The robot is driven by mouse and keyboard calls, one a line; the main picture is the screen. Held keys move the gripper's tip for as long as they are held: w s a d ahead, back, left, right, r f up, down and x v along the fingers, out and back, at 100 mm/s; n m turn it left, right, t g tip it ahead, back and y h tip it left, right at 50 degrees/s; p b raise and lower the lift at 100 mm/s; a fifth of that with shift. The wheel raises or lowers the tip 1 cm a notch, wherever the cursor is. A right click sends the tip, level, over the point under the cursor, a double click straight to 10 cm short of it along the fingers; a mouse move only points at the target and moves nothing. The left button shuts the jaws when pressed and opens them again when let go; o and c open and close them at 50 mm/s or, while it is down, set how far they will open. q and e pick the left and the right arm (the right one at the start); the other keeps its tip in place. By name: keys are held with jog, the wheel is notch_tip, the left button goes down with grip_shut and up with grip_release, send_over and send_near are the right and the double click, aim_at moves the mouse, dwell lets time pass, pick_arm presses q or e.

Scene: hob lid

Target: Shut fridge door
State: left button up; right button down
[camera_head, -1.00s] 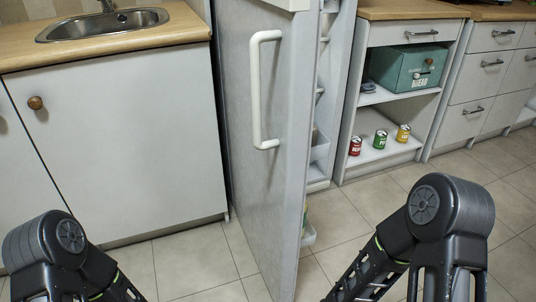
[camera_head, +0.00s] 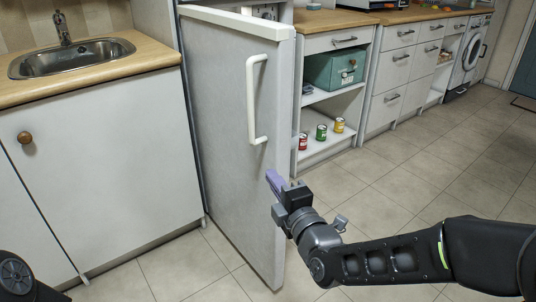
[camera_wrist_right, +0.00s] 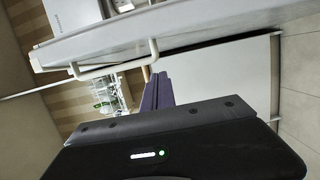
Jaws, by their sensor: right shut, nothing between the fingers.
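The white fridge door (camera_head: 225,110) stands open in the head view, swung out toward me, with a white bar handle (camera_head: 252,100) on its face. My right gripper (camera_head: 273,180) is shut and empty, with its purple fingers close to the door's outer edge below the handle. I cannot tell whether they touch the door. In the right wrist view the purple fingers (camera_wrist_right: 157,90) point toward the door (camera_wrist_right: 200,25) and its handle (camera_wrist_right: 120,68). The fridge interior is mostly hidden behind the door. My left gripper is out of view.
A sink cabinet (camera_head: 100,165) stands left of the door. To the right, an open shelf unit holds a green box (camera_head: 333,68) and red, green and yellow cans (camera_head: 321,132). Drawers (camera_head: 398,62) and a washing machine (camera_head: 471,50) stand farther back. The tiled floor (camera_head: 410,165) at right is clear.

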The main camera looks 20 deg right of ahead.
jog(key=shift+w+a, duration=0.1)
dwell(0.3)
send_near(264, 142)
jog(key=w+a, duration=0.4)
jog(key=a, duration=0.1)
jog(key=d, duration=0.1)
jog(key=w+d+b, duration=0.1)
jog(key=d, duration=0.1)
jog(key=shift+w+d+f+b, duration=0.2)
jog(key=shift+w+f+b, duration=0.1)
jog(key=shift+w+f, duration=0.05)
jog(key=shift+w+d, duration=0.2)
jog(key=shift+d, duration=0.2)
jog(key=shift+d, duration=0.1)
